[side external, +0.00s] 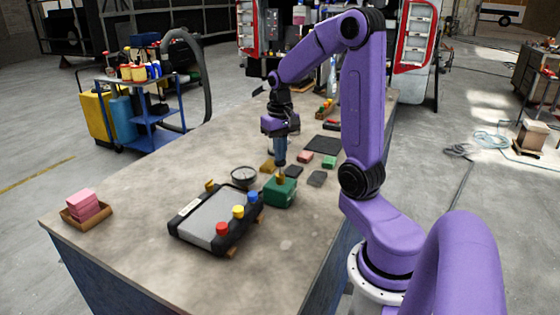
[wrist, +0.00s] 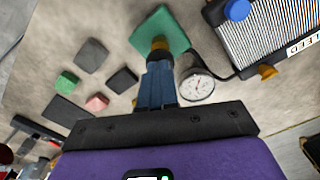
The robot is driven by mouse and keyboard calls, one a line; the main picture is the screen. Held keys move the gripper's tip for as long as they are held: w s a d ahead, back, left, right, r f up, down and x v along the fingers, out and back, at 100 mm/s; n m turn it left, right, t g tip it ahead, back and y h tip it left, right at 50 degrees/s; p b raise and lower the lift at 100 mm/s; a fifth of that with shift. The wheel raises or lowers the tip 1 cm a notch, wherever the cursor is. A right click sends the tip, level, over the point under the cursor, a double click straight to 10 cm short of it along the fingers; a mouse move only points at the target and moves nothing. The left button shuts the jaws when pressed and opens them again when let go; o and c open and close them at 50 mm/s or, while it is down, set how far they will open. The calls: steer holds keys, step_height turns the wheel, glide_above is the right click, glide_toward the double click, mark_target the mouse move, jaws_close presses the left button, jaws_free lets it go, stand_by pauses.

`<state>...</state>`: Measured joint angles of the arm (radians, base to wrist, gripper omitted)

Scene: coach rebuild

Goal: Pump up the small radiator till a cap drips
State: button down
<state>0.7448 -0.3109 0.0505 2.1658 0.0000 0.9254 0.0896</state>
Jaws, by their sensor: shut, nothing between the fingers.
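The small radiator (side external: 205,221) lies on the bench at the front, with a grey core, a black frame and red, yellow and blue caps along its right side. A brass fitting sits at its back left corner. In the wrist view part of the radiator (wrist: 275,32) shows with its blue cap. A green pump block (side external: 281,193) with a brass top stands to its right. A round dial gauge (side external: 244,175) lies behind the radiator. My gripper (wrist: 158,52) is shut and points down at the brass top of the green block (wrist: 172,28); I cannot tell whether they touch.
Several grey, pink and green blocks (side external: 306,157) and a dark flat pad (side external: 323,145) lie behind the pump. A tray of pink blocks (side external: 87,211) stands at the bench's left corner. The bench (side external: 130,220) between tray and radiator is clear.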

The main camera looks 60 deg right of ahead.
steer(key=shift+f, duration=1.35)
steer(key=shift+r, duration=2.1)
steer(key=shift+f, duration=0.1)
